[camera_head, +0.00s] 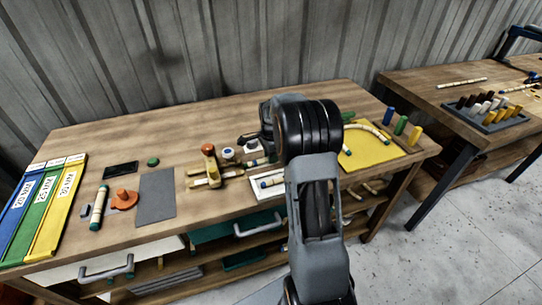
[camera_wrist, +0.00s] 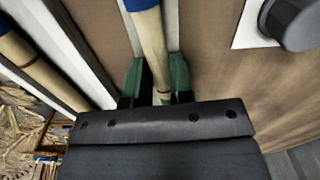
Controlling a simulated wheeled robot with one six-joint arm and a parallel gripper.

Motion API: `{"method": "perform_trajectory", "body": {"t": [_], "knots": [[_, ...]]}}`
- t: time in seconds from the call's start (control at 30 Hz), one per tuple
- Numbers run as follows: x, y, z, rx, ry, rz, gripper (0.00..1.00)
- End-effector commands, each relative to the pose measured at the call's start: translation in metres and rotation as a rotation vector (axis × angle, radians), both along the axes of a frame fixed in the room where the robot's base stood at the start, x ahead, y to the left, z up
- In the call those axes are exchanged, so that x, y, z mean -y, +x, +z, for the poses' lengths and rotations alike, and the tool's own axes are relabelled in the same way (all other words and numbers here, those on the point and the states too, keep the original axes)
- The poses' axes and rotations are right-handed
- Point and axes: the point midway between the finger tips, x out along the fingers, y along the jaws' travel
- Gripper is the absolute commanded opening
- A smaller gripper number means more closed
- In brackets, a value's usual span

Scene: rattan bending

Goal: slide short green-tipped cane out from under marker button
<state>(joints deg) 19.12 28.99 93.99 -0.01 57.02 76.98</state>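In the wrist view a pale cane (camera_wrist: 150,40) with a blue band at the top runs down between the two green finger pads of my gripper (camera_wrist: 157,80). A thin green band marks the cane's near end. The pads stand close on both sides of it, and I cannot tell whether they press on it. A grey round knob (camera_wrist: 295,22) on a white plate is at the upper right, apart from the cane. In the head view my arm hides the gripper's fingertips. I cannot tell which button is the marker button.
In the head view a wooden fixture with an orange knob (camera_head: 208,150), a grey mat (camera_head: 157,196) and an orange cone (camera_head: 124,198) stand left of my arm. A yellow board (camera_head: 370,151) lies right.

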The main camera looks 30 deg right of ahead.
Motion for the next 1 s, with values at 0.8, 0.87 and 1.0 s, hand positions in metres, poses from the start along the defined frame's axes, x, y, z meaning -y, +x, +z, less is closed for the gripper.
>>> {"method": "perform_trajectory", "body": {"t": [0.8, 0.87, 1.0], "knots": [[0.000, 0.000, 0.032, 0.004, -0.001, 0.000, 0.51], [0.000, 0.001, 0.044, 0.005, -0.002, 0.000, 0.51], [0.000, 0.001, 0.073, 0.005, -0.002, 0.000, 0.51]]}}
